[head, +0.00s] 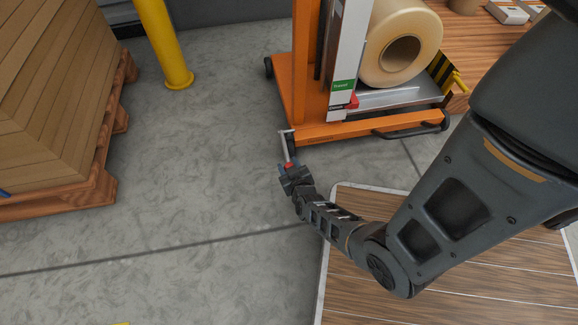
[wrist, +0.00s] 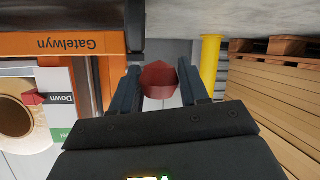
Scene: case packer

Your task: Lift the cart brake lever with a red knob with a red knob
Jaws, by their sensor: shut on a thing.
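The brake lever is a light metal bar (head: 284,146) at the front left corner of the orange cart (head: 350,131), low over the floor. Its red knob (head: 289,166) shows just at my fingertips in the head view. In the wrist view the red knob (wrist: 159,80) sits between the two fingers. My gripper (head: 287,171) is shut on the red knob; it also shows in the wrist view (wrist: 160,88). The fingers hide part of the knob in the head view, and most of the bar is hidden in the wrist view.
The cart carries a large film roll (head: 400,45) and has a black bar (head: 410,131) along its front. A yellow post (head: 163,45) and a pallet of boxes (head: 60,95) stand to the left. A wooden platform (head: 420,260) lies in front. Grey floor left of my gripper is clear.

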